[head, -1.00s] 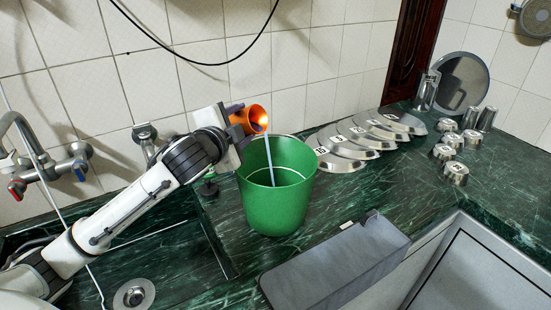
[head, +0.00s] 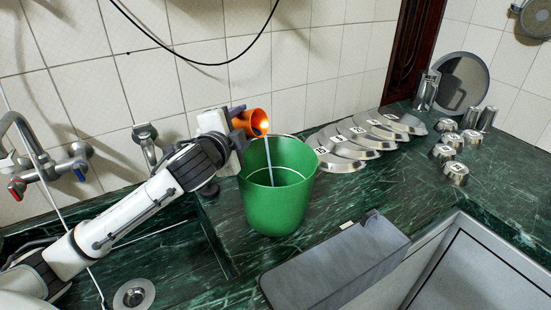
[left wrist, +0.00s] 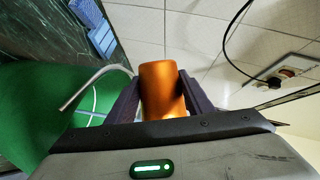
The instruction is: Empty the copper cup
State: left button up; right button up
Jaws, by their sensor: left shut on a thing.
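The copper cup (head: 250,121) is orange and shiny, held on its side above the left part of the green bucket's rim, with its mouth toward the right. My left gripper (head: 238,122) is shut on it. In the left wrist view the cup (left wrist: 162,92) sits between both fingers of the gripper (left wrist: 155,98). The cup's inside is mostly hidden. The green bucket (head: 278,207) stands upright on the counter. A thin pale strip shows inside it below the cup; I cannot tell whether it is water. My right gripper is not in view.
A sink with a tap (head: 20,135) lies at the left. Several numbered metal lids (head: 345,163) and small metal weights (head: 455,172) are on the green counter (head: 400,190) to the right.

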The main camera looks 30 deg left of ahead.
pick_arm(q)
jog(key=shift+d+r+m+y, duration=0.15)
jog(key=shift+d+r+m, duration=0.05)
jog(key=shift+d+m, duration=0.25)
jog(key=shift+d+r+m+y, duration=0.15)
jog(key=shift+d+r+m, duration=0.05)
jog(key=shift+d+m, duration=0.2)
dwell(0.7)
jog(key=shift+d+f+m+t, duration=0.15)
jog(key=shift+d+m+t, duration=0.05)
jog(key=shift+m+t, duration=0.1)
dwell(0.3)
